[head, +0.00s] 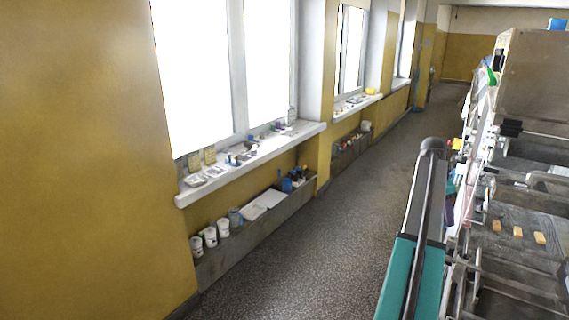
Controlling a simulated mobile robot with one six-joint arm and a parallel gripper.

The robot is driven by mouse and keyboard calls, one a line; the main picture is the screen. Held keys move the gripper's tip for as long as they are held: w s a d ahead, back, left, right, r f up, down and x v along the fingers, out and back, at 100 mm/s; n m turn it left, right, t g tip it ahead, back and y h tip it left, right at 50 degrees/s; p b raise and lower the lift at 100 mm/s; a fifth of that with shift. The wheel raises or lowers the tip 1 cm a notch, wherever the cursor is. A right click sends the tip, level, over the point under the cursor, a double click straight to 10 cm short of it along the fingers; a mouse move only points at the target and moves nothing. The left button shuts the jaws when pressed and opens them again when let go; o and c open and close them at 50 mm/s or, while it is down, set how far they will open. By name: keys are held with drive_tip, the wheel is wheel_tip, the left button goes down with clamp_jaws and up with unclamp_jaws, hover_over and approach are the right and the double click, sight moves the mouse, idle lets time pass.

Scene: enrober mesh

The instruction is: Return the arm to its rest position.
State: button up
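My gripper is not in view, and I cannot make out any part of my arm for certain. The head view looks down a long room, with a yellow wall and windows on the left and machinery on the right. No held object shows.
A window sill (252,160) with small items juts from the yellow wall (85,150); a low ledge (262,229) below holds cups and a blue container. A long grey-and-teal rail (413,270) borders the machine (535,175) at right. The speckled floor (315,250) between is clear.

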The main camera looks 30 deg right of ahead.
drive_tip(key=w+a+f+n+y+b, duration=0.15)
drive_tip(key=w+a+f+n, duration=0.25)
drive_tip(key=w+a+f, duration=1.2)
drive_tip(key=w+a+f+n+g+b, duration=0.1)
drive_tip(key=w+a+f, duration=0.3)
drive_tip(key=a+f, duration=0.7)
drive_tip(key=w+a+f+n+b, duration=0.1)
drive_tip(key=w+a+f+n, duration=0.15)
drive_tip(key=a+f, duration=0.85)
drive_tip(key=s+a+f+m+g+b, duration=0.1)
drive_tip(key=s+a+f, duration=0.3)
drive_tip(key=a+f, duration=0.6)
drive_tip(key=s+a+f+m+g+b, duration=0.1)
drive_tip(key=s+a+f, duration=0.5)
drive_tip(key=a, duration=0.7)
drive_tip(key=s+a+f+m+y, duration=0.1)
drive_tip(key=s+a+f+m, duration=0.2)
drive_tip(key=s+a+m, duration=0.4)
drive_tip(key=s+a+f+m+y, duration=0.1)
drive_tip(key=s+a+f+m, duration=0.3)
drive_tip(key=s+a+m, duration=0.3)
drive_tip(key=s+m, duration=0.2)
drive_tip(key=s, duration=0.1)
drive_tip(key=shift+f+b, duration=0.3)
drive_tip(key=shift+b, duration=0.05)
